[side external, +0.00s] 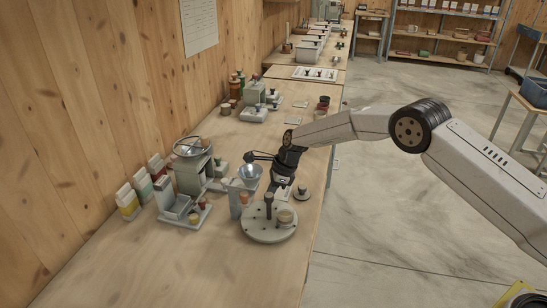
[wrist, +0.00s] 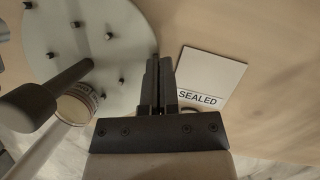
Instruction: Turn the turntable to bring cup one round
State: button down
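The turntable (side external: 262,236) is a pale round disc on the bench with small dark pegs and an upright dark post (side external: 269,205). A small cup (side external: 286,217) stands on its right side. In the wrist view the disc (wrist: 110,62) fills the upper left. The thick dark post (wrist: 55,92) partly covers the cup (wrist: 77,105), whose label I cannot read. My gripper (side external: 281,188) is just behind the turntable. In the wrist view my gripper (wrist: 160,62) has its fingers together, with nothing seen between them, beside the disc's edge.
A card reading "SEALED" (wrist: 212,75) lies right of my fingers. A small dark-knobbed item (side external: 302,193) is right of my gripper. A metal bowl (side external: 250,174) and a grey mixer (side external: 193,174) stand to the left. The bench front (side external: 180,270) is clear.

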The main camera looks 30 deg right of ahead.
jog(key=shift+d, duration=0.1)
jog(key=shift+s+d, duration=0.3)
jog(key=shift+d, duration=0.35)
jog(key=shift+s+d+r, duration=0.2)
jog(key=shift+s+d, duration=0.1)
jog(key=shift+d, duration=0.35)
jog(key=shift+s+d+r, duration=0.15)
jog(key=shift+s+d, duration=0.1)
jog(key=shift+d, duration=0.35)
jog(key=v, duration=0.9)
jog(key=c, duration=0.9)
grip_release()
jog(key=shift+a+r, duration=0.15)
jog(key=shift+r, duration=0.1)
jog(key=o, duration=0.5)
jog(key=shift+s+a+r, duration=0.25)
jog(key=shift+a, duration=0.2)
jog(key=shift+s+a+r, duration=0.2)
jog(key=shift+a+r, duration=0.05)
jog(key=shift+a, duration=0.2)
jog(key=s+a+r, duration=0.1)
jog(key=a, duration=0.1)
jog(key=s+a+r, duration=0.1)
jog(key=a, duration=0.1)
jog(key=s+a+r, duration=0.1)
jog(key=s+a, duration=0.1)
jog(key=shift+a, duration=0.15)
jog(key=shift+w, duration=0.1)
